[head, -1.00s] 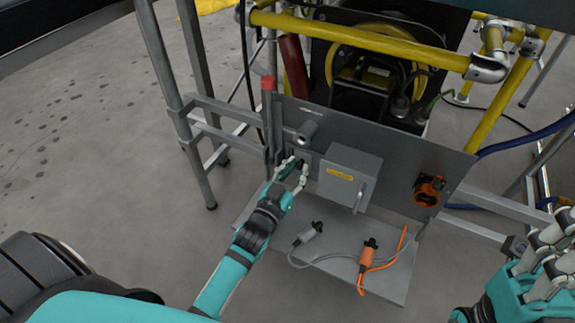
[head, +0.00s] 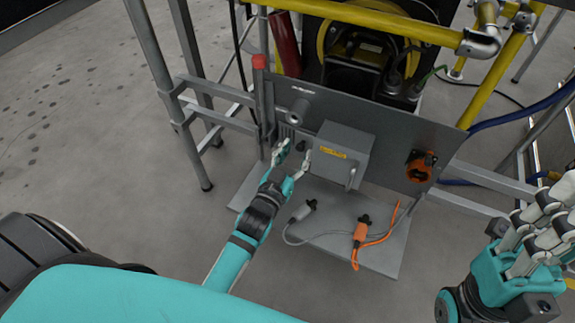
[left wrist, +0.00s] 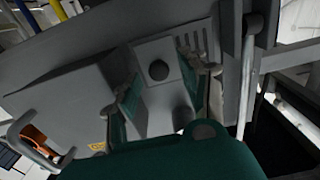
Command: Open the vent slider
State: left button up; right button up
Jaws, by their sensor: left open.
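The vent slider is a small grey plate with a round dark knob (left wrist: 158,70) on the grey panel (head: 395,150). Vent slots (left wrist: 197,42) show beside the plate in the left wrist view, to the right of the knob. In the head view the vent area is left of the grey box, below a short grey cylinder. My left gripper (head: 293,157) is open in front of the panel. In the left wrist view its two fingers (left wrist: 163,98) stand either side of the knob, apart from it. My right gripper (head: 540,235) is at the right edge; its grip is unclear.
A grey box (head: 342,150) with a yellow label and lever juts from the panel right of my left gripper. An orange socket (head: 420,165) is further right. A grey plug (head: 303,210) and an orange plug (head: 361,233) with cables lie on the shelf below.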

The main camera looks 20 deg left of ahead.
pick_arm(q)
jog(key=s, duration=1.1)
jog(key=shift+s+a, duration=0.15)
jog(key=shift+a, duration=0.05)
